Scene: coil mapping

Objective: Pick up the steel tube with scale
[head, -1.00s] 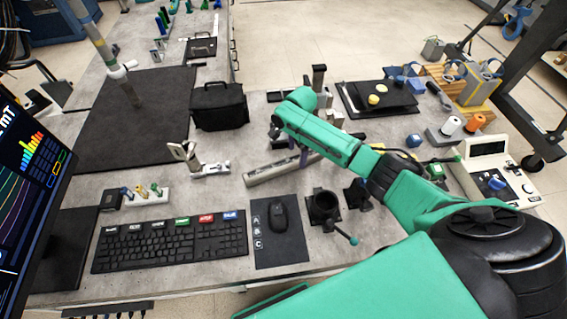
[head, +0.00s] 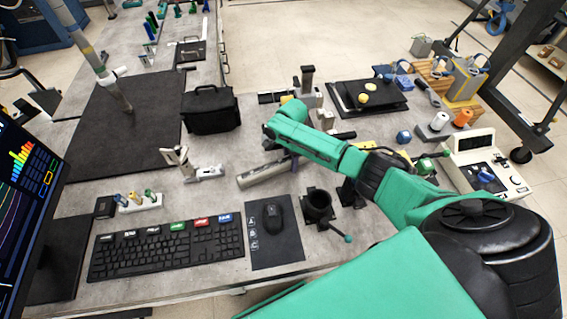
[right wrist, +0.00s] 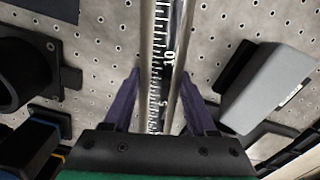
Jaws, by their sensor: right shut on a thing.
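The steel tube with scale (head: 262,174) is a grey cylinder slanting across the middle of the bench in the head view. My right gripper (head: 293,162) points down at the tube's right part, which the arm partly hides. Its purple fingers (right wrist: 158,88) are on both sides of the tube and shut on it. I cannot tell whether the tube is clear of the bench. My left gripper is not in view.
A black round holder (head: 318,206) with a side knob stands just in front of the tube. A grey block (right wrist: 268,88) is right of the fingers in the wrist view.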

